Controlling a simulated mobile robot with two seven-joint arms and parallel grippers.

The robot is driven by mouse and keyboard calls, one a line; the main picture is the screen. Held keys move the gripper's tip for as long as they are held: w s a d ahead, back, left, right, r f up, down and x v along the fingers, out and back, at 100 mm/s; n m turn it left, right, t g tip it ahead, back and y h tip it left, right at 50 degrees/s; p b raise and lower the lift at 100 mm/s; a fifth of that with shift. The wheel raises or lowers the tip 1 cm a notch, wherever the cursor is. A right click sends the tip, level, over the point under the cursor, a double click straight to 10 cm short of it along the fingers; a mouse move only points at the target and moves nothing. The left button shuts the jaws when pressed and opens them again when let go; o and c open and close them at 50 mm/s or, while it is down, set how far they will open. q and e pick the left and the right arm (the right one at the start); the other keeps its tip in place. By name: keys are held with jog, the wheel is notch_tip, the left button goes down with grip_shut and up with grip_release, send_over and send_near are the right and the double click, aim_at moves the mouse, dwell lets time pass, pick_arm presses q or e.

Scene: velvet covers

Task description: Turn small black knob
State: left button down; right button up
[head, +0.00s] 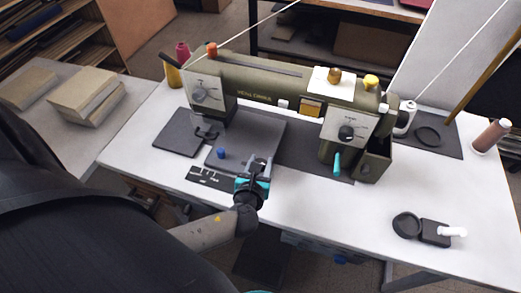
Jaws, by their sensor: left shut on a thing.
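An olive sewing machine (262,80) stands on a white table. My left gripper (259,166) is over the front edge of the machine's grey base plate, shut on a small black knob that its fingers mostly hide. A small blue knob (221,153) stands on the same plate to the left, apart from the gripper. A larger black dial knob (346,132) is on the machine's right front panel, and a grey dial (203,93) is on its left head. The right gripper does not show.
A teal handle (337,164) juts from the machine's lower right. A round black lid and small dark box (435,233) lie at the table's front right, with a thread spool (490,136) behind. The table's front middle is clear. Several pale books (87,92) lie at left.

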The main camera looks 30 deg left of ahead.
pick_arm(q)
jog(key=n+g+y, duration=0.1)
jog(key=n+y, duration=0.1)
jog(key=shift+w+d+n+g+y+p, duration=0.1)
jog(key=shift+d+n+g+y+p, duration=0.05)
jog(key=shift+n+g+y+p, duration=0.2)
jog(key=shift+n+g+y, duration=1.35)
jog(key=shift+n+y, duration=0.3)
jog(key=shift+n, duration=0.2)
jog(key=shift+c, duration=2)
grip_release()
jog(key=shift+g, duration=0.3)
jog(key=shift+a, duration=0.2)
